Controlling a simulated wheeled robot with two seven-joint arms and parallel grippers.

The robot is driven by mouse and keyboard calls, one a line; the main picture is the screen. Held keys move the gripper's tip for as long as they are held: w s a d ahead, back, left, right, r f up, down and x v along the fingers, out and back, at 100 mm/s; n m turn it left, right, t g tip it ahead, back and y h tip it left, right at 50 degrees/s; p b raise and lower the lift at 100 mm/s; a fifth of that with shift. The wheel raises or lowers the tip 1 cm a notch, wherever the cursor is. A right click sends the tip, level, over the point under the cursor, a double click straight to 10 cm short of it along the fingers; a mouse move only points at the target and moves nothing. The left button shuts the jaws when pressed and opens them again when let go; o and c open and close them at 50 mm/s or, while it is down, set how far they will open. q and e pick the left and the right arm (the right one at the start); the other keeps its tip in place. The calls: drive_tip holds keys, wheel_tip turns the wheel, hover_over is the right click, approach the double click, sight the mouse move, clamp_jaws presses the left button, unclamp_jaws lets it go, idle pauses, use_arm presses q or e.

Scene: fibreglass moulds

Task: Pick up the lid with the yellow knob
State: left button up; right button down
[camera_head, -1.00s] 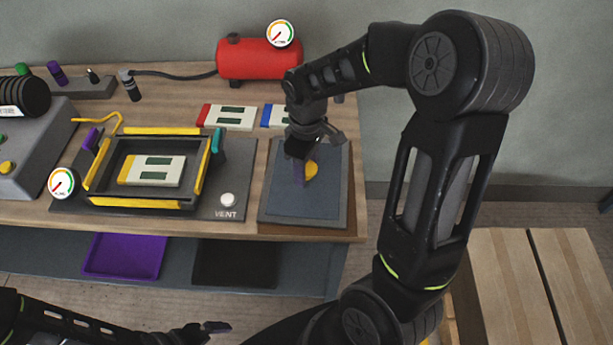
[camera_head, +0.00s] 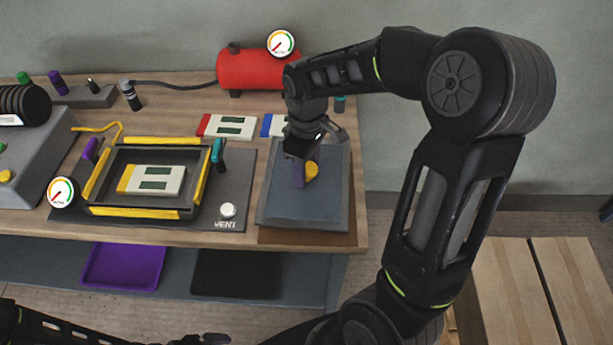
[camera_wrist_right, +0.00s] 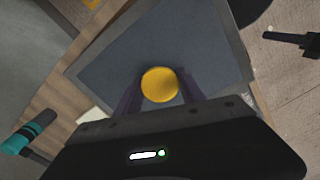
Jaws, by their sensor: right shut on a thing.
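The lid is a flat blue-grey square plate (camera_head: 305,207) with a round yellow knob (camera_head: 312,171) on top, at the right end of the bench. My right gripper (camera_head: 299,174) is above it, shut on the knob. In the right wrist view its purple fingers stand on either side of the knob (camera_wrist_right: 160,85), and the plate (camera_wrist_right: 150,45) spreads out beyond. The lid seems slightly raised over a brown patch of bench; the gap beneath it is hard to see. My left gripper (camera_head: 207,340) is at the bottom edge, mostly cut off.
Left of the lid is a black mould frame (camera_head: 150,211) with yellow bars and a white vent button (camera_head: 227,210). Red-ended (camera_head: 228,126) and blue-ended (camera_head: 270,126) blocks lie behind, below a red tank (camera_head: 255,68). Purple (camera_head: 123,266) and black (camera_head: 235,273) trays sit on the lower shelf.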

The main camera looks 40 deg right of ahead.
wheel_tip(320, 180, up, 7)
drive_tip(key=shift+f, duration=0.1)
idle(0.9)
